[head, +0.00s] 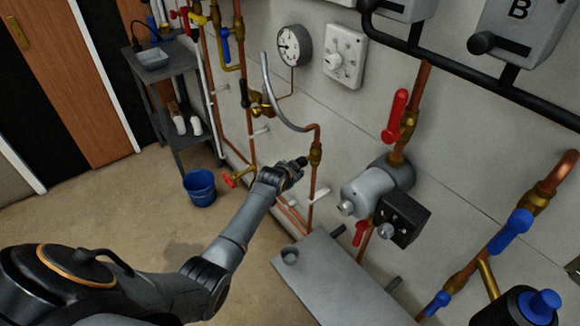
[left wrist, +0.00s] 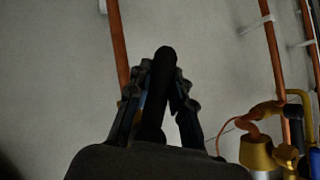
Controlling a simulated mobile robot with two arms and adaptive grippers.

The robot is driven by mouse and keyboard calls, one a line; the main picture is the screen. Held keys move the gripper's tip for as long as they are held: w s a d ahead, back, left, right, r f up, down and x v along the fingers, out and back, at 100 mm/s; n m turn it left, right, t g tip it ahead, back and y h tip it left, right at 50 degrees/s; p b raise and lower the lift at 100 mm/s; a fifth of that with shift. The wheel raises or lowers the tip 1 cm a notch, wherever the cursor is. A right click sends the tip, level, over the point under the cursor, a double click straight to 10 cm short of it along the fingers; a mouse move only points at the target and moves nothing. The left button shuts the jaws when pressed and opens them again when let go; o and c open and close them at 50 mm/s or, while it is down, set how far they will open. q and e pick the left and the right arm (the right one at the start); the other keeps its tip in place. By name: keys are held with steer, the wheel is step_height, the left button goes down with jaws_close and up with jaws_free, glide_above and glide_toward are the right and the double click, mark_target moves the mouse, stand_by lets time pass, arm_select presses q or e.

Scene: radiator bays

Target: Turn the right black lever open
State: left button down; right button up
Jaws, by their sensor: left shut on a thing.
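The right black lever (head: 302,161) is on a brass valve (head: 316,154) in a vertical copper pipe. In the head view it points left from the valve, across the pipe, and most of it is hidden by my gripper. My left gripper (head: 291,171) is closed around this lever. In the left wrist view the dark lever (left wrist: 166,62) sticks up between the fingers of my left gripper (left wrist: 160,88). Another black lever (head: 244,94) stands along a pipe farther left, apart from my gripper. My right gripper is not in view.
A grey flexible hose (head: 275,100) curves above the valve. A grey pump (head: 372,190) and a red lever (head: 396,115) are to the right. A grey box (head: 325,275) stands below. A blue bucket (head: 200,187) is on the floor at left, with open floor around it.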

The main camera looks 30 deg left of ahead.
arm_select(q)
steer(key=shift+s+d+f+n+g+h, duration=0.15)
steer(key=shift+d+n+g+h, duration=0.15)
steer(key=shift+n+h, duration=0.15)
steer(key=shift+s+d+f+g+h, duration=0.15)
steer(key=shift+d+g+h, duration=0.2)
steer(key=shift+h, duration=0.2)
steer(key=shift+s+d+n+g+h, duration=0.25)
steer(key=shift+d+n+h, duration=0.3)
steer(key=shift+h, duration=0.15)
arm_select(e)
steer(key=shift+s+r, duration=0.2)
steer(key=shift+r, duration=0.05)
arm_select(q)
steer(key=shift+f, duration=0.1)
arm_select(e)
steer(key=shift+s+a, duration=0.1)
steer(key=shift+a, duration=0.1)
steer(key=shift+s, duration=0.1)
